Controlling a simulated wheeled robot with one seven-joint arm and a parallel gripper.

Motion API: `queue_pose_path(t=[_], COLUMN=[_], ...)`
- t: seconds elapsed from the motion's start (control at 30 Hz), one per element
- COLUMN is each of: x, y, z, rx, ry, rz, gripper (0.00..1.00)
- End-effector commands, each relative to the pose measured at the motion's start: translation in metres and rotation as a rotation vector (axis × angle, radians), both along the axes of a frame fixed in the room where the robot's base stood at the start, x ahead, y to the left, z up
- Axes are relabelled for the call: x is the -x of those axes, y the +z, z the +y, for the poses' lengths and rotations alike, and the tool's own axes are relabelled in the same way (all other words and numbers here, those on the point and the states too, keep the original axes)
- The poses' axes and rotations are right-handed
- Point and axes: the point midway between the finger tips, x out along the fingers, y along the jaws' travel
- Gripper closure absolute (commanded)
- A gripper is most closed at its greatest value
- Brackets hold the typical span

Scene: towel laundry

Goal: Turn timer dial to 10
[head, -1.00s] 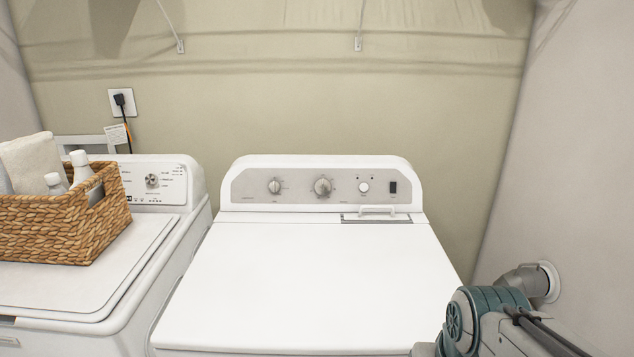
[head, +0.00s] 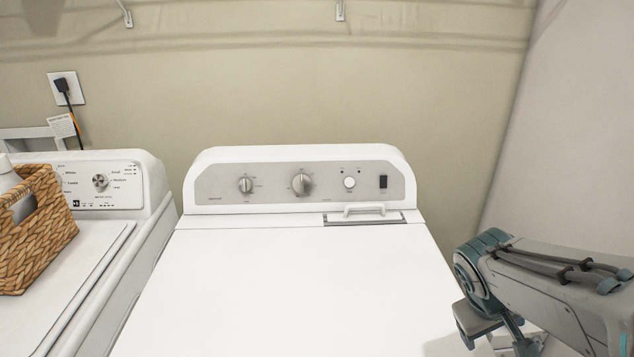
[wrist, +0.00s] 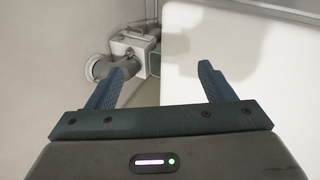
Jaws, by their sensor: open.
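The dryer's control panel (head: 222,183) shows in the head view at the back of the white machine (head: 280,290). It has a smaller knob (head: 246,185) on the left and a larger silver dial (head: 302,184) in the middle; I cannot tell which is the timer, and their markings are too small to read. A round white button (head: 349,183) and a black switch (head: 383,182) sit to the right. My gripper (wrist: 160,82) is open and empty in the wrist view, apart from the panel. The dials are out of the wrist view.
A second machine (head: 110,250) with a wicker basket (head: 40,225) on it stands at the left. A lint-screen handle (head: 364,209) sticks up below the panel. The machine's top is clear.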

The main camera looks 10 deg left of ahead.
Motion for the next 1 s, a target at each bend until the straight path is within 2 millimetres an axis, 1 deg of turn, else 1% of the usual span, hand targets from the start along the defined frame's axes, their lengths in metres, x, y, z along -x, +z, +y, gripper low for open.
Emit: queue_pose_path(t=[0.03,0.17,0.23,0.37,0.4,0.47,0.5,0.57,0.6,0.67,0.7,0.77,0.8,0.87,0.9,0.97,1.0], x=[-0.015,-0.053,-0.075,-0.117,-0.13,-0.149,-0.162,-0.18,-0.192,-0.209,-0.22,-0.235,-0.244,-0.256,-0.263,-0.271,-0.276], y=[-0.003,-0.002,-0.001,0.004,0.005,0.008,0.01,0.013,0.014,0.017,0.019,0.021,0.022,0.023,0.024,0.023,0.023], z=[-0.003,-0.009,-0.008,0.0,0.005,0.014,0.022,0.036,0.046,0.064,0.078,0.1,0.116,0.142,0.161,0.191,0.211], rx=[0.064,0.239,0.334,0.515,0.572,0.657,0.715,0.803,0.862,0.951,1.01,1.102,1.164,1.259,1.322,1.417,1.482], ry=[0.055,0.196,0.275,0.433,0.483,0.558,0.61,0.689,0.743,0.825,0.88,0.965,1.02,1.107,1.165,1.251,1.31], rz=[0.007,0.01,0.008,-0.001,-0.006,-0.012,-0.018,-0.028,-0.033,-0.046,-0.055,-0.069,-0.077,-0.092,-0.103,-0.12,-0.132], gripper=[0.25,0.25,0.25,0.25,0.25,0.25,0.25,0.25,0.25,0.25,0.25,0.25,0.25,0.25,0.25,0.25,0.25])
